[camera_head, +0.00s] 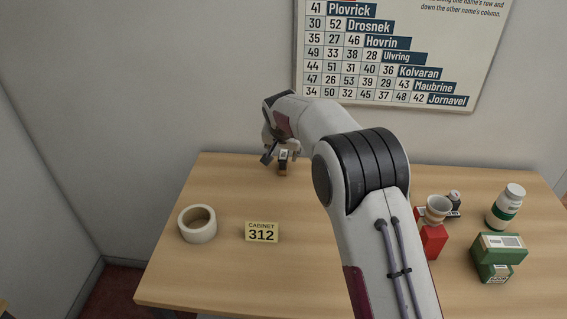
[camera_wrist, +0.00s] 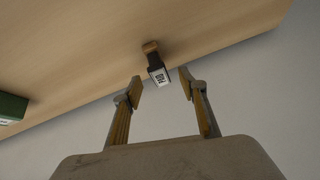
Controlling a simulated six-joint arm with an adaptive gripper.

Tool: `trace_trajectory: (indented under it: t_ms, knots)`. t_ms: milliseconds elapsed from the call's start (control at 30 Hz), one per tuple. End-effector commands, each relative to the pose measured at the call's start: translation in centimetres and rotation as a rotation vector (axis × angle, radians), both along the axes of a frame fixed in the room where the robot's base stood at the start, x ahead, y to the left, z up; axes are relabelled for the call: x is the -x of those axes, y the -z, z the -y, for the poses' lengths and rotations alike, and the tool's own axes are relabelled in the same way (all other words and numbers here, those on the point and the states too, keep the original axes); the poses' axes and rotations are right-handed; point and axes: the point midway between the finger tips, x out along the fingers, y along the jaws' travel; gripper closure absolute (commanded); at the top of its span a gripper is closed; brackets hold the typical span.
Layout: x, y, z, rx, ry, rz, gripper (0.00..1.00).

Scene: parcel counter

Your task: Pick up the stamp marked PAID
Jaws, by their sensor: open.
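The stamp (camera_head: 283,164) stands near the back edge of the table, dark with a white label and a wooden-coloured end. In the wrist view the stamp (camera_wrist: 155,62) shows between and just beyond my fingertips, and its small label appears to read PAID, though it is hard to make out. My gripper (camera_wrist: 160,76) is open, with one finger on each side of the stamp's line and no clear contact. In the head view my gripper (camera_head: 281,154) is at the stamp, partly hidden behind my arm.
A tape roll (camera_head: 197,224) and a CABINET 312 sign (camera_head: 261,232) are at left. A wall chart (camera_head: 400,50) hangs behind.

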Motion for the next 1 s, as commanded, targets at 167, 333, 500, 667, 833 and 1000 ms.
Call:
trace_trajectory:
  t_ms: [167, 333, 500, 667, 833, 1000]
  knots:
    - [-0.8, 1.1, 0.1, 0.000, 0.001, -0.001, 0.58]
    - [-1.8, 2.3, 0.1, 0.000, 0.000, -0.001, 0.58]
    - [-2.5, 3.4, 0.0, -0.001, 0.001, 0.000, 0.58]
    - [-2.8, 3.9, 0.0, 0.000, 0.001, 0.000, 0.58]
    - [-2.9, 3.9, 0.0, 0.000, 0.001, 0.001, 0.58]
    - [-2.9, 3.9, 0.0, 0.000, 0.002, 0.001, 0.58]
